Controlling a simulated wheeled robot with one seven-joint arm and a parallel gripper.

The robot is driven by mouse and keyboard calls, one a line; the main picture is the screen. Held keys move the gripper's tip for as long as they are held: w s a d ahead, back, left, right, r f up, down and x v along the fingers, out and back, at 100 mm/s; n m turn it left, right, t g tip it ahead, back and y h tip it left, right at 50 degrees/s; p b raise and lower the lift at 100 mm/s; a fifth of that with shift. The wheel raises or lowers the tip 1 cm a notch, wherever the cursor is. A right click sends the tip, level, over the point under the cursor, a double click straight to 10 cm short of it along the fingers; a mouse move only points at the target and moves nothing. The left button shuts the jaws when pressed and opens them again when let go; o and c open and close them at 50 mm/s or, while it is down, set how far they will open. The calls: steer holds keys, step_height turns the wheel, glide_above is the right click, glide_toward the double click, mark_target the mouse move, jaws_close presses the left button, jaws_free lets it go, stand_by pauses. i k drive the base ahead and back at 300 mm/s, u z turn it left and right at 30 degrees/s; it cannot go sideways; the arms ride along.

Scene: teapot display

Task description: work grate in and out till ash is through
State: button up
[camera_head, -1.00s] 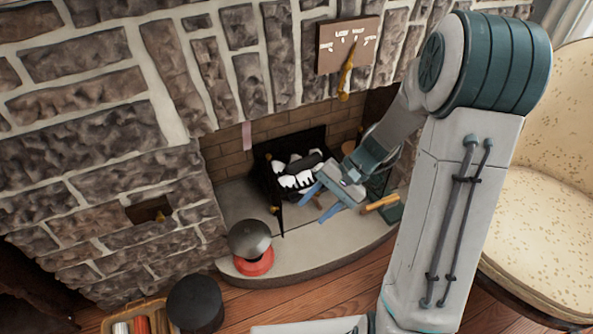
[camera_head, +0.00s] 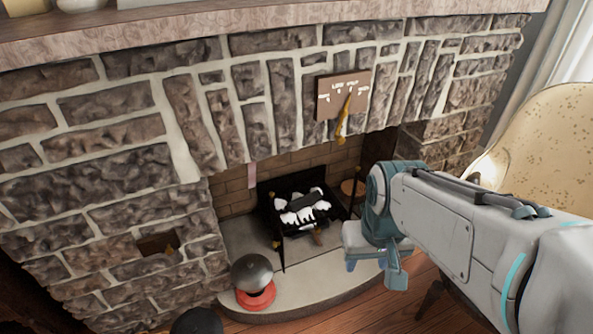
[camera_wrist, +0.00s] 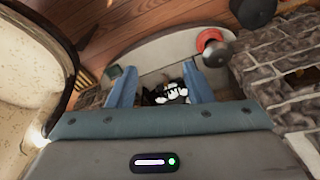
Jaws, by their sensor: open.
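The black fire grate (camera_head: 272,222) stands in the fireplace, with white ashy pieces and dark logs on it. A short brown handle (camera_head: 317,235) shows at its front. In the wrist view the grate's load (camera_wrist: 172,91) lies beyond my fingers, small and partly hidden. My gripper (camera_head: 367,266) is to the right of the grate and in front of it, apart from it. In the wrist view its two blue fingers are spread, with nothing between them (camera_wrist: 160,78). I cannot tell whether ash lies under the grate.
A grey dome on a red base (camera_head: 256,296) stands on the hearth's left front. A brass lever (camera_head: 344,122) hangs on a marked plaque (camera_head: 325,100) above the opening. An armchair (camera_head: 545,135) is at right. A green object (camera_wrist: 120,76) lies by the hearth.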

mark_target(288, 217)
steer(key=k, duration=1.3)
steer(key=u, duration=0.45)
steer(key=i, duration=2.1)
steer(key=z, duration=0.55)
